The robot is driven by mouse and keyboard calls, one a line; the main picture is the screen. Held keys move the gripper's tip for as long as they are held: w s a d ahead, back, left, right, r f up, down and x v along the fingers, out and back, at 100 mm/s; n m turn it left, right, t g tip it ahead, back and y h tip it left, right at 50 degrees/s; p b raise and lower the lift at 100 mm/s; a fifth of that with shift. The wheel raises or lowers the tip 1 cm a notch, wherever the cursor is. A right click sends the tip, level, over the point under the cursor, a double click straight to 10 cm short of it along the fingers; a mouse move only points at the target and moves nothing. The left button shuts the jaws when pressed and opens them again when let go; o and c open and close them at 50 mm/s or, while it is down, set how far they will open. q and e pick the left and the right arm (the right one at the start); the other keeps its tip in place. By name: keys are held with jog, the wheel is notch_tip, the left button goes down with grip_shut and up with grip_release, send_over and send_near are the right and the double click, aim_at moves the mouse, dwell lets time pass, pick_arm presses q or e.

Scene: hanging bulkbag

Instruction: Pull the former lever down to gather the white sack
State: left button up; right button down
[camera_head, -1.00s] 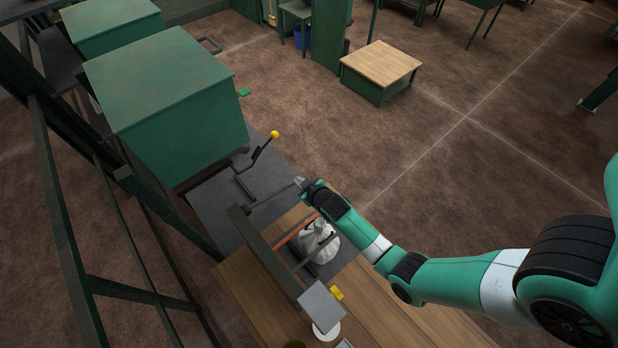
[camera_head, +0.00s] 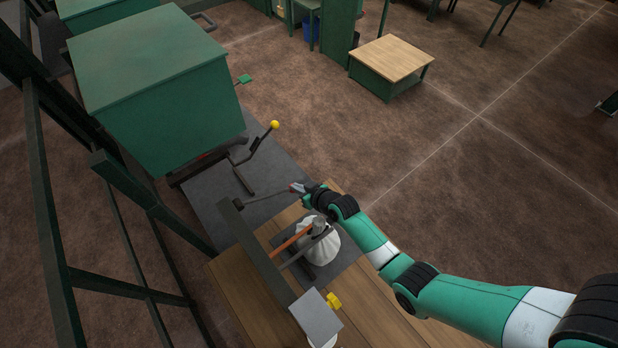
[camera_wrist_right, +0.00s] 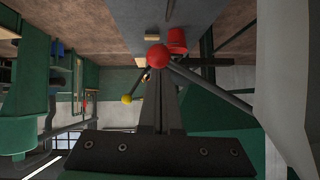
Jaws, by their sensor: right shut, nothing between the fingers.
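The former lever (camera_head: 268,194) is a thin grey rod reaching right from the dark frame beam. Its red ball knob (camera_wrist_right: 157,57) shows at the fingertips in the right wrist view. My right gripper (camera_head: 297,187) is at the knob end of the rod; its fingers are shut with nothing between them. In the wrist view the fingers (camera_wrist_right: 160,85) lie close together, just behind the ball; contact is unclear. The white sack (camera_head: 319,248) hangs below and right of the lever, with an orange bar (camera_head: 292,238) and a grey bar by its gathered neck. My left gripper is not in view.
A second lever with a yellow knob (camera_head: 274,125) stands behind, beside a large green cabinet (camera_head: 160,90). A grey panel (camera_head: 316,316) and yellow part (camera_head: 333,301) are in front. Wooden planks (camera_head: 245,290) lie below. A red container (camera_wrist_right: 177,40) shows in the wrist view.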

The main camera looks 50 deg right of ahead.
jog(key=w+r+p+v, duration=0.1)
jog(key=p+v, duration=0.3)
jog(key=v, duration=0.8)
jog(key=shift+d+r, duration=0.25)
jog(key=shift+r, duration=0.45)
jog(key=shift+a+r+p, duration=0.1)
jog(key=shift+p, duration=0.2)
